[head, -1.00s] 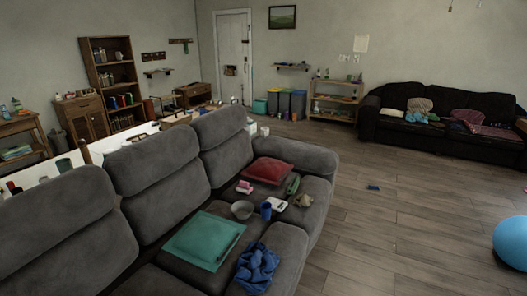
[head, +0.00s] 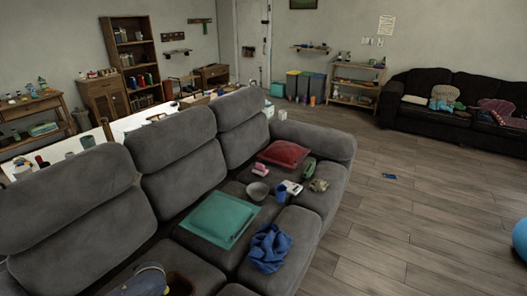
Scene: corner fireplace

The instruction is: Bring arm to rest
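Neither of my grippers shows in the head view, and no arm can be made out for sure. A grey sofa (head: 165,162) fills the front left. On its seats lie a red cushion (head: 284,153), a teal cushion (head: 219,219), a crumpled blue cloth (head: 269,247), a grey bowl (head: 258,191), a blue cup (head: 281,193) and a few small items.
Wooden floor (head: 420,210) lies open to the right of the sofa, with a small blue object (head: 389,176) on it. A blue ball (head: 520,239) sits at the right edge. A dark sofa (head: 425,110) and a wooden shelf (head: 355,88) stand along the back wall.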

